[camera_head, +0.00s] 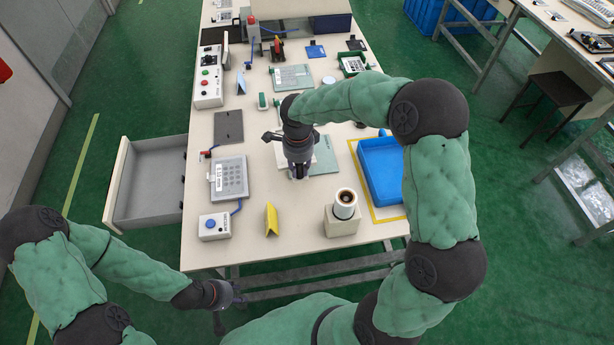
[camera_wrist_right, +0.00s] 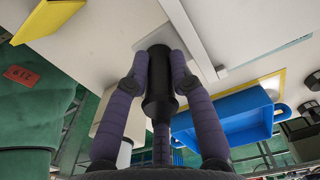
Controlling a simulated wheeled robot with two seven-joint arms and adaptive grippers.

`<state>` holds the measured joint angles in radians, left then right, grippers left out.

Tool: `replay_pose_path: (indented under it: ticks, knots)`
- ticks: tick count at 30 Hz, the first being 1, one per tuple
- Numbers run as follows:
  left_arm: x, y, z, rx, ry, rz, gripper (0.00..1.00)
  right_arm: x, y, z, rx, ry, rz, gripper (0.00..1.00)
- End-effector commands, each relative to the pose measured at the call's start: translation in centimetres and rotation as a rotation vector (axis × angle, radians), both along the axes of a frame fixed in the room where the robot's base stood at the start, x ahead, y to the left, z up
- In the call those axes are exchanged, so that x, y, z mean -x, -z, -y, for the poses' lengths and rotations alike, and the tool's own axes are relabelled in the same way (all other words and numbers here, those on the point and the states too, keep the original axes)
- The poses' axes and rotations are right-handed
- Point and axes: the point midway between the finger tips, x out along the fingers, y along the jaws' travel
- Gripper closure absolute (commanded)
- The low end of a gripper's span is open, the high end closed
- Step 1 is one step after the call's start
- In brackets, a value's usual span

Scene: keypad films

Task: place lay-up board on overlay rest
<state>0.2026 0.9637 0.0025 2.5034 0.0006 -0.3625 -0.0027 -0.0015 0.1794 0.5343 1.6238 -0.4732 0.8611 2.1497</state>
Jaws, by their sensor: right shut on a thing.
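My right gripper (camera_head: 299,172) is over the front middle of the bench, pointing down. In the right wrist view its fingers (camera_wrist_right: 160,65) are closed around a dark cylindrical thing (camera_wrist_right: 159,95). What that thing joins on to is hard to see. A whitish flat panel (camera_head: 282,154) lies partly hidden under the right gripper, with a pale teal panel (camera_head: 326,158) beside it on the right. I cannot tell which of these is the lay-up board or the overlay rest. My left gripper (camera_head: 222,297) is low, off the bench's front edge; its fingers are unclear.
A blue tray (camera_head: 366,170) stands right inside yellow marking. A white cylinder (camera_head: 345,205) sits on a beige block (camera_head: 341,226). A keypad panel (camera_head: 229,178), yellow folded piece (camera_head: 271,219) and dark plate (camera_head: 229,127) lie left. An open drawer (camera_head: 120,178) juts out left.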

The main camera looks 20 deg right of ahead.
Motion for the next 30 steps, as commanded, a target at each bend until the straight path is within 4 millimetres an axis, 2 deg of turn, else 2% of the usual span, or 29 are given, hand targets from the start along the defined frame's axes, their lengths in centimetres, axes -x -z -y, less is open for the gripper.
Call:
replay_pose_path:
  ticks: [1, 6, 11, 13, 19, 29, 30]
  knots:
    - [0.0, 0.4, 0.0, 0.000, 0.000, 0.000, 0.60, -0.2, 0.9, 0.7, 0.000, 0.004, 0.001, 1.00]
    - [0.0, 0.7, 0.0, 0.000, 0.000, 0.000, 0.60, -0.4, 2.1, 1.8, -0.001, 0.002, 0.004, 1.00]
    - [0.0, 0.8, 0.0, 0.000, 0.000, 0.000, 0.60, -0.5, 2.8, 2.4, 0.000, 0.002, 0.004, 1.00]
    - [0.0, 1.1, 0.0, 0.000, 0.000, 0.000, 0.60, -0.6, 3.4, 2.9, 0.000, 0.003, 0.003, 1.00]
    - [0.0, 2.2, 0.0, 0.000, 0.000, 0.000, 0.60, -0.5, 6.3, 2.8, 0.000, 0.000, 0.003, 1.00]
    - [0.0, 2.2, 0.0, 0.000, 0.000, 0.000, 0.60, -0.6, 6.4, 2.8, 0.000, 0.001, 0.004, 1.00]
    - [0.0, 2.2, 0.0, 0.000, 0.000, 0.000, 0.60, -0.5, 6.5, 2.8, -0.001, 0.000, 0.001, 0.68]
